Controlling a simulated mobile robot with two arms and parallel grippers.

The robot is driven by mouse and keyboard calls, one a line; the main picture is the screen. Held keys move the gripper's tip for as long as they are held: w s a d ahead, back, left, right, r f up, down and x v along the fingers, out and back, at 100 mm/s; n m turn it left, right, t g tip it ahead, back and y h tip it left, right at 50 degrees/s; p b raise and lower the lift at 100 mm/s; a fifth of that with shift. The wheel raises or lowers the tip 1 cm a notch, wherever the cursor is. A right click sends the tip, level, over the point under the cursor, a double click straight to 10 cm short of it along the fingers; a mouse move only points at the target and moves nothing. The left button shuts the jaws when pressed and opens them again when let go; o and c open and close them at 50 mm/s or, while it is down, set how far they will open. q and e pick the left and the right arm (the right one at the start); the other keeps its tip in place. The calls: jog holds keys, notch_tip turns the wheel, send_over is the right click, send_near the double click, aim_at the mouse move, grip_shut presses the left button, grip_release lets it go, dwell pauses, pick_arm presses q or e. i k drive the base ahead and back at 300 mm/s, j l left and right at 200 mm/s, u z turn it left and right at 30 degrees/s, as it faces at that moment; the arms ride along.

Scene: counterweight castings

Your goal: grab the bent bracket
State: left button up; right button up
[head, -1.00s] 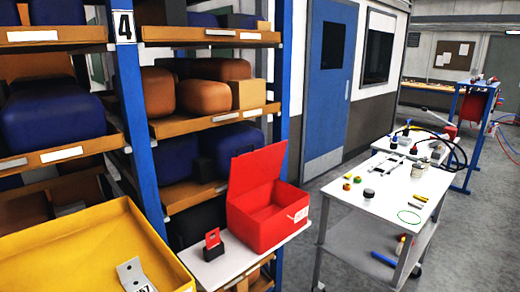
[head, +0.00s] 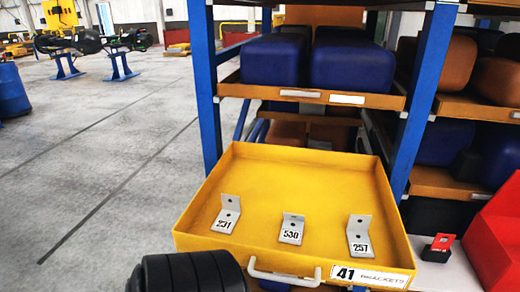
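Three grey metal brackets lie in a row, apart from each other, in the yellow drawer tray (head: 262,165) in the head view. The left bracket (head: 226,214) is marked 231 and sits turned at an angle. The middle bracket (head: 292,228) is marked 530, and its upright leg looks short from here. The right bracket (head: 359,236) is marked 257 and has a taller upright leg. All three have an L shape with holes; I cannot tell for sure which one the task means.
The tray's front has a white handle (head: 284,278) and a label (head: 372,277) reading 41 brackets. A black ribbed rounded shape (head: 190,272) is at the bottom edge before it. Blue rack posts (head: 204,90) stand behind. A red box (head: 497,240) is at right; open floor at left.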

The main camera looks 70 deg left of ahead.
aim_at(294, 224)
jog(key=u, duration=1.8)
jog(key=j+z, duration=0.35)
jog(key=j, duration=0.2)
jog(key=j+z, duration=0.35)
jog(key=j, duration=0.2)
jog(key=j+z, duration=0.4)
jog(key=j, duration=0.15)
